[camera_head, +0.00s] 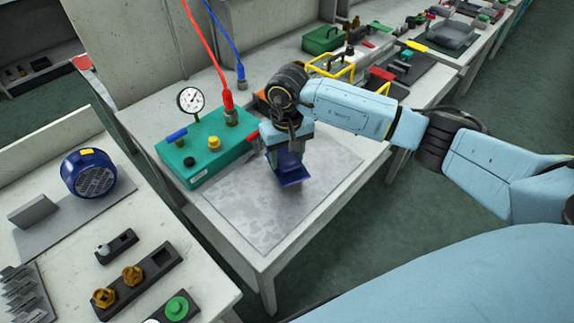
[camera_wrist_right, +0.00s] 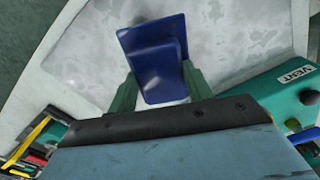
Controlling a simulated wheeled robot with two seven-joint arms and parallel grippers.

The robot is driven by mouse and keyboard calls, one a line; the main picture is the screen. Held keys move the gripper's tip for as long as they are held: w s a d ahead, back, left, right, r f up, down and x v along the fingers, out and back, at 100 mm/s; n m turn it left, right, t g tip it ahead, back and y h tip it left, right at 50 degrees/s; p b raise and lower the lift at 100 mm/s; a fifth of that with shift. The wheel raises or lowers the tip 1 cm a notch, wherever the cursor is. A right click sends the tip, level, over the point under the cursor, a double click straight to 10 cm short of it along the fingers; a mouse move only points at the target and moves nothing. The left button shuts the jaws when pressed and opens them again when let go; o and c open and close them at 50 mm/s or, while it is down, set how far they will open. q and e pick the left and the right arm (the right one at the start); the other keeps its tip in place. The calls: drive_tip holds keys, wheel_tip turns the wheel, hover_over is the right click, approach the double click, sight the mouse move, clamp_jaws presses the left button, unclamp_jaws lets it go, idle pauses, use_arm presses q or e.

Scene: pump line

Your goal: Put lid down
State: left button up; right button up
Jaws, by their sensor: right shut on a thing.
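A blue lid (camera_head: 291,175) is held by my right gripper (camera_head: 286,160) over the grey mat (camera_head: 235,215) on the middle table. In the right wrist view the lid (camera_wrist_right: 160,72) sits between the two green fingers of my right gripper (camera_wrist_right: 158,85), tilted, with the mat behind it. I cannot tell whether the lid touches the mat. The arm and wrist hide part of the lid in the head view. My left gripper is not in view.
A green test box (camera_head: 205,150) with a gauge (camera_head: 190,100), knobs and red and blue hoses stands left of the gripper. A blue motor (camera_head: 88,172) and fittings are on the left table. Yellow-handled items (camera_head: 335,68) lie behind. The mat's front is clear.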

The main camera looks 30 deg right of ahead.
sight(287, 158)
drive_tip(key=shift+f, duration=1.75)
drive_tip(key=shift+f+b, duration=0.2)
drive_tip(key=shift+b, duration=0.1)
drive_tip(key=o, duration=1)
drive_tip(key=shift+r, duration=0.1)
